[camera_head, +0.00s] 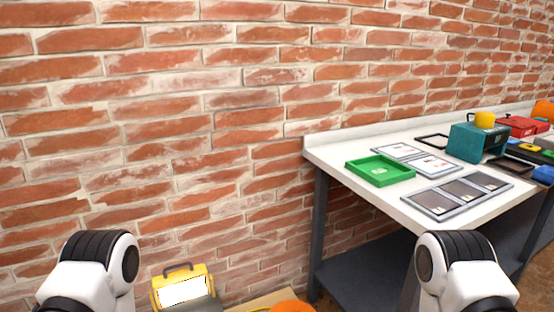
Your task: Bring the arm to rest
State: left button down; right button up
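Parts of my two white arms with black joints show at the bottom of the head view, one at the lower left and one at the lower right. Neither gripper is in the picture, so what they hold or touch is hidden. The arm parts in view stand in front of the brick wall (190,130), and the right one overlaps the lower part of the workbench in the picture.
A white-topped workbench (330,152) stands right. It bears a green tray (380,170), a grey three-panel frame (459,194), a teal box (477,141) and a red case (517,125). Low down are a yellow case (183,287) and an orange object (292,307).

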pick_arm(q)
notch_tip(320, 180, down, 9)
jog(key=b, duration=0.7)
pick_arm(e)
notch_tip(320, 180, down, 9)
pick_arm(q)
notch_tip(320, 180, up, 32)
jog(key=p, duration=3.2)
pick_arm(e)
notch_tip(320, 180, up, 32)
